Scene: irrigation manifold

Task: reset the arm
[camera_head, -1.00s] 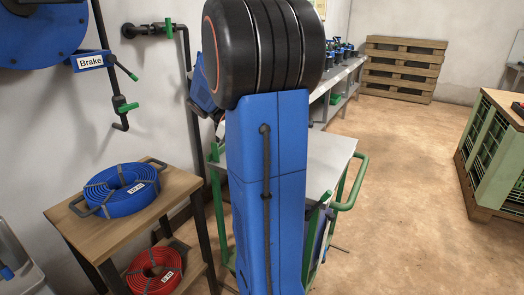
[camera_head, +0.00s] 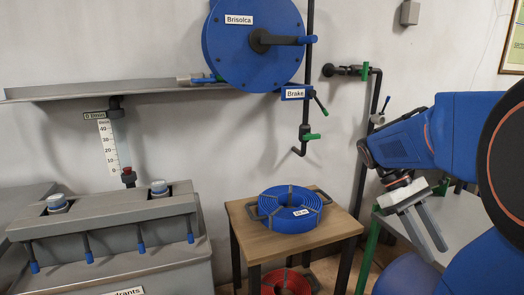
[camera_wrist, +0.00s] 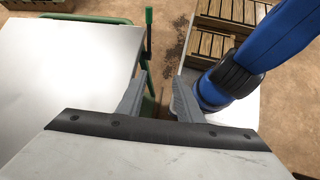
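My gripper (camera_head: 424,228) is at the right of the head view, on the end of my blue arm. Its two grey fingers point down and are apart, with nothing between them. In the wrist view my gripper (camera_wrist: 158,100) also shows its two fingers spread with a clear gap. The arm is bent, with the gripper hanging in front of a grey-topped table (camera_head: 460,215). Nothing is held.
A wooden stand (camera_head: 262,243) left of my gripper bears a blue hose coil (camera_head: 290,204); a red coil (camera_head: 287,281) lies below. A blue reel (camera_head: 254,45) marked "Brisolca" hangs on the wall. A grey manifold (camera_head: 110,222) stands left. Pallets (camera_wrist: 218,30) show in the wrist view.

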